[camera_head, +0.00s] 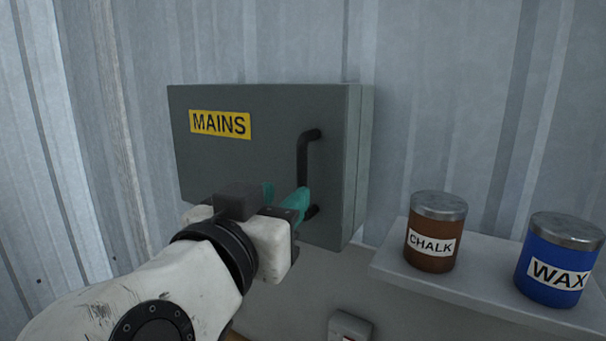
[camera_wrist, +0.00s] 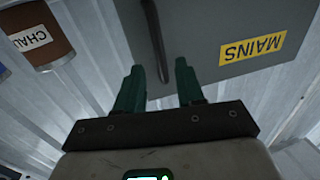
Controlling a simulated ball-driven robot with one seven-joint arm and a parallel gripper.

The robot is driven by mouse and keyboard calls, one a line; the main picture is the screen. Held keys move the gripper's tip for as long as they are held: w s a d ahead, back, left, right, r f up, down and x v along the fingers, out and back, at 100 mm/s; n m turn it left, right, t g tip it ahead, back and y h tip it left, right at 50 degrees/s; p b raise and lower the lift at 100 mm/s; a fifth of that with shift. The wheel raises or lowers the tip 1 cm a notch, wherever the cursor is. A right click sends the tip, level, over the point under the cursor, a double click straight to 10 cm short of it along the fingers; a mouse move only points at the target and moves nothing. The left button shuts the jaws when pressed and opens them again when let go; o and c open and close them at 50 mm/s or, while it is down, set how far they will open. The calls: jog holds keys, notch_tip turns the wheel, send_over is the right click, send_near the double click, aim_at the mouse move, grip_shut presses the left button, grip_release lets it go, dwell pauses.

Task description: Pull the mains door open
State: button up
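The mains door (camera_head: 240,165) is the grey front of a wall box with a yellow MAINS label. It looks shut, flush with the box body (camera_head: 358,165). Its black bar handle (camera_head: 303,160) stands upright near the door's right edge. My gripper (camera_head: 284,192) is at the handle's lower part, with its teal fingers spread. In the wrist view the handle (camera_wrist: 156,40) runs between the two fingers of my gripper (camera_wrist: 157,72), with gaps visible on both sides. The handle's lower end is partly hidden by a finger in the head view.
A shelf (camera_head: 400,268) at the right holds a brown CHALK tin (camera_head: 433,225) and a blue WAX tin (camera_head: 558,265). A small grey box (camera_head: 349,325) sits low below the mains box. Corrugated wall (camera_head: 440,110) lies behind. The space left of the box is clear.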

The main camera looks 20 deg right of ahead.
aim_at(300, 182)
jog(key=p+x, duration=0.2)
jog(key=x, duration=0.6)
jog(key=shift+f, duration=0.15)
jog(key=shift+s, duration=0.1)
jog(key=shift+c, duration=0.5)
grip_shut()
